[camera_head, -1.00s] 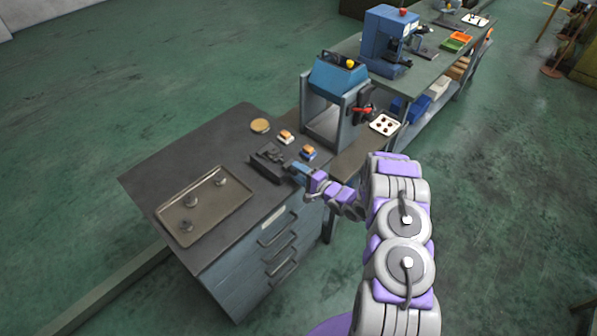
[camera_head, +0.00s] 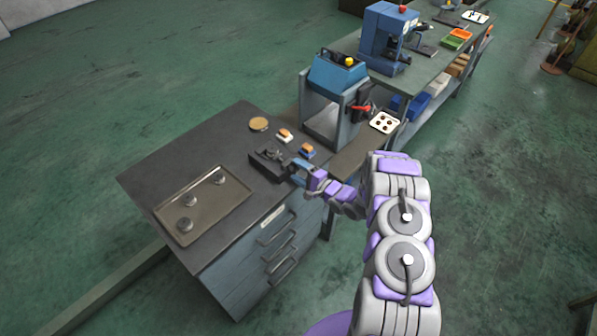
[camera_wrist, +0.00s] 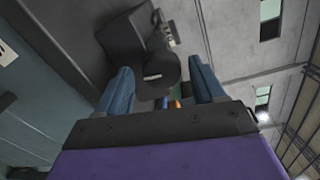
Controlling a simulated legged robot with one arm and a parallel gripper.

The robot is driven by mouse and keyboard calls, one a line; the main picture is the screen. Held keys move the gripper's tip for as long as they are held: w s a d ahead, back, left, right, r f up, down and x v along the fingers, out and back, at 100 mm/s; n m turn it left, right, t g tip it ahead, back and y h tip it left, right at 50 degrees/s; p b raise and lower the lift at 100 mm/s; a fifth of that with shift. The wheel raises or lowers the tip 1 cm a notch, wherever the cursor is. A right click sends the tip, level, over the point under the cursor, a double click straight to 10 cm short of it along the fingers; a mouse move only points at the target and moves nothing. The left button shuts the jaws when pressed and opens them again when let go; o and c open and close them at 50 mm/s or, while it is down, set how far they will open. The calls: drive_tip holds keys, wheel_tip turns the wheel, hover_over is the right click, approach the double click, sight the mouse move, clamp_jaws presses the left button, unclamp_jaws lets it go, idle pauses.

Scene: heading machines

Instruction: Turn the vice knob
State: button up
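The dark vice (camera_head: 270,163) sits near the right front edge of the grey bench top. In the wrist view its dark round knob (camera_wrist: 157,76) shows, with a small light slot mark on its face. My gripper (camera_head: 298,171) is at the knob's end of the vice. In the wrist view the two blue fingers of my gripper (camera_wrist: 164,84) stand apart, one on each side of the knob. Narrow gaps show beside the knob, so the fingers do not look closed on it. In the head view the knob is hidden by my gripper.
A tray (camera_head: 215,214) with several round metal parts lies on the left of the bench. A blue machine (camera_head: 337,80) stands at the back right. Drawer handles (camera_head: 279,246) project in front.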

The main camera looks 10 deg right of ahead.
drive_tip(key=shift+s+r, duration=0.1)
drive_tip(key=v, duration=1.7)
drive_tip(key=shift+d, duration=0.2)
